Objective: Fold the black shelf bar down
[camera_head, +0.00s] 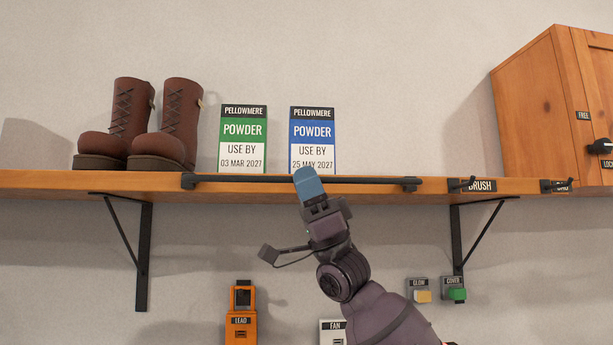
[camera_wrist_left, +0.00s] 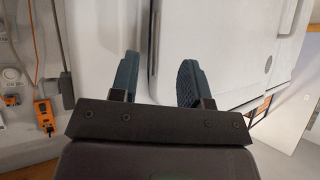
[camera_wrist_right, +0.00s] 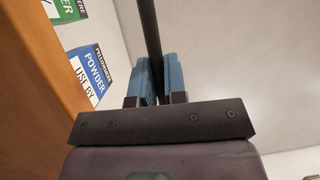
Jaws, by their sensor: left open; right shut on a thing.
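The black shelf bar (camera_head: 240,180) runs along the front edge of the wooden shelf (camera_head: 470,186), level with the shelf top, between two black end brackets. My right gripper (camera_head: 308,182) is at the bar's middle, coming from below. In the right wrist view the bar (camera_wrist_right: 149,30) passes between the two blue fingers (camera_wrist_right: 159,80), which are shut on it. My left gripper does not show in the head view. In the left wrist view its blue fingers (camera_wrist_left: 157,78) are apart, with nothing between them.
Brown boots (camera_head: 125,130), a green powder box (camera_head: 243,138) and a blue powder box (camera_head: 312,138) stand on the shelf behind the bar. A wooden cabinet (camera_head: 545,110) hangs at upper right. Switches and an orange device (camera_head: 241,310) are below.

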